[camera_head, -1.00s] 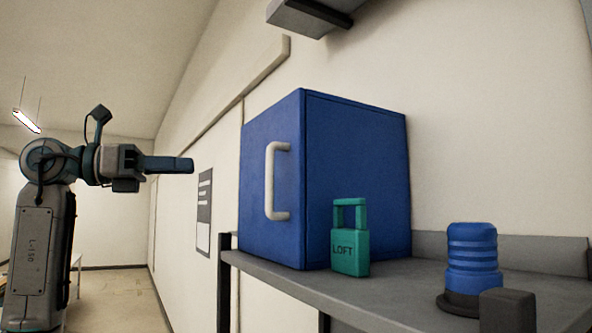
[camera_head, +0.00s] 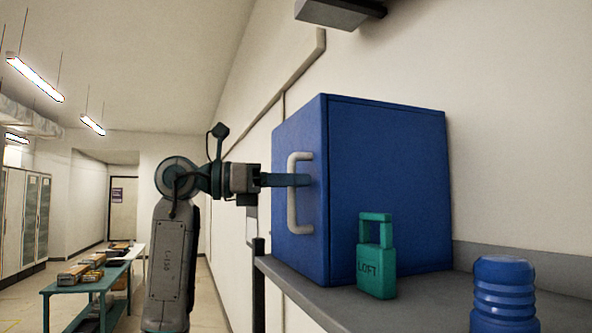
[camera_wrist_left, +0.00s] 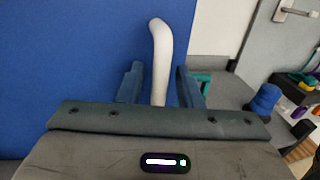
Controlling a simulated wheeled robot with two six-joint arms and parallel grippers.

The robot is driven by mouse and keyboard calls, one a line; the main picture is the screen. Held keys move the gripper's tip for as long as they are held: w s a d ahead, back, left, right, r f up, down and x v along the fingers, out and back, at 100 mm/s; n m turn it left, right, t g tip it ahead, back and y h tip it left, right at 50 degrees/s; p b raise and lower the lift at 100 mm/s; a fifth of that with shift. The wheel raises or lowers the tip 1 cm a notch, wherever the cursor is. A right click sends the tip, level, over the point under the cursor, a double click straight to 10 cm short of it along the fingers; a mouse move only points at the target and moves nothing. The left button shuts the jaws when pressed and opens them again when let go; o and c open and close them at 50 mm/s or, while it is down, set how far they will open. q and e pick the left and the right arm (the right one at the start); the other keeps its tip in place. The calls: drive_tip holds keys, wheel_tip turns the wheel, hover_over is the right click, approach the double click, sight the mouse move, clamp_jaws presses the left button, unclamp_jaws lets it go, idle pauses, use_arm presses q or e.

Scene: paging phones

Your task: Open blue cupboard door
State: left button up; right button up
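The blue cupboard (camera_head: 385,180) stands on a grey shelf. Its door (camera_head: 285,225) faces left and appears shut, with a pale vertical handle (camera_head: 292,200). My left gripper (camera_head: 298,180) reaches the handle from the left. In the left wrist view the handle (camera_wrist_left: 160,55) rises between the two fingers of the left gripper (camera_wrist_left: 160,85). A gap shows on each side of the handle, so the fingers are open around it. The lower part of the handle is hidden behind the gripper body. My right gripper is not in view.
A green padlock-shaped block marked LOFT (camera_head: 377,265) stands on the shelf (camera_head: 350,305) in front of the cupboard. A blue ribbed object (camera_head: 503,290) is at the right. A table with boxes (camera_head: 95,283) stands far left. A dark fixture (camera_head: 340,12) hangs above.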

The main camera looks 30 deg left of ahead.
use_arm(q)
drive_tip(key=shift+a, duration=0.1)
clamp_jaws()
idle(0.3)
